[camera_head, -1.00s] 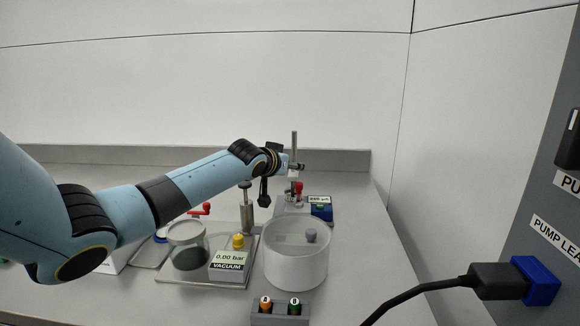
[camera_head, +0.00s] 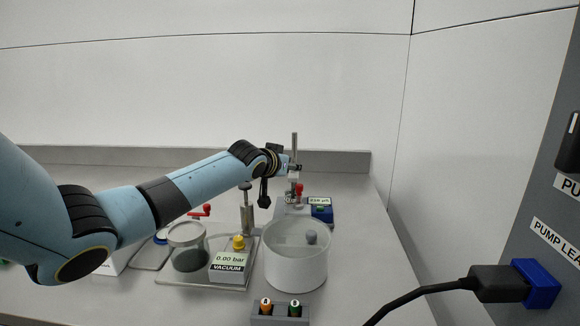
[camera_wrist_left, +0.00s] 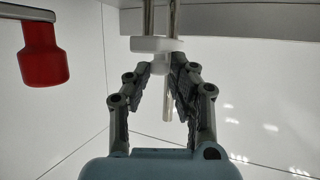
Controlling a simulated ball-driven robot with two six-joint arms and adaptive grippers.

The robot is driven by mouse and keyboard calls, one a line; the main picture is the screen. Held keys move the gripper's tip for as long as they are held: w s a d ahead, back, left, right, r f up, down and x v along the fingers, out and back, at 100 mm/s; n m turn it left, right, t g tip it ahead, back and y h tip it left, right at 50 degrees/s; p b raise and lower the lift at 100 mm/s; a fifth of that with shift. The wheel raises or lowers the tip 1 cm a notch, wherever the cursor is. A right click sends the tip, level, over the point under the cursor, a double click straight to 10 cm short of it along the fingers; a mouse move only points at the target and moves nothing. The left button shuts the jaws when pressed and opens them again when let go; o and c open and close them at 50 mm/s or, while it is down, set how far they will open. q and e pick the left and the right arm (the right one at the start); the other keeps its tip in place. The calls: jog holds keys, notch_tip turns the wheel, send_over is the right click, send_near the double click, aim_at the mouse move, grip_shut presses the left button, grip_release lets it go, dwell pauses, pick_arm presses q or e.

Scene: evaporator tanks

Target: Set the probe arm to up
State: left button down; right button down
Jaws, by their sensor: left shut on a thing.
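The probe arm shows in the left wrist view as a pale grey block (camera_wrist_left: 152,44) on upright metal rods, with a small round white part (camera_wrist_left: 160,64) and a thin rod hanging below it. My left gripper (camera_wrist_left: 163,70) is shut on the small white part, one dark finger on each side. In the head view my left gripper (camera_head: 292,168) is at the metal post (camera_head: 295,142) behind the round clear vessel, and the wrist hides most of the grip. My right gripper is not in view.
A red handle (camera_wrist_left: 42,60) hangs left of the gripper in the wrist view. In the head view, the clear vessel (camera_head: 296,262), a vacuum box (camera_head: 228,267), a jar (camera_head: 188,247) and a blue unit (camera_head: 321,213) stand nearby.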

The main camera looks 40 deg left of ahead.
pick_arm(q)
notch_tip(320, 180, up, 8)
jog(key=p, duration=0.6)
jog(key=shift+p, duration=0.4)
jog(key=shift+w, duration=0.1)
jog(key=c, duration=1.2)
grip_release()
jog(key=shift+f, duration=0.1)
jog(key=v, duration=1.2)
